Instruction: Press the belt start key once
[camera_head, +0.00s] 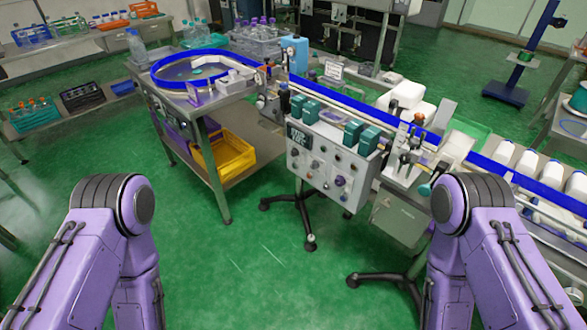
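A white control panel (323,172) faces me on the front of the conveyor machine. It carries a small dark display (297,136) and several knobs and keys in red, black, white and purple. The keys are too small for me to read, so I cannot tell which is the belt start key. Teal boxes (357,132) sit along the panel's top. My two purple arms show at the lower left and lower right, apart from the panel. Neither gripper is in view.
A blue-edged conveyor belt (345,100) runs behind the panel to white bottles (528,165) at right. A round blue-rimmed turntable (158,80) and a yellow crate (226,158) are at left. Black wheeled stand legs (308,234) spread below. Green floor (255,275) is clear in front.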

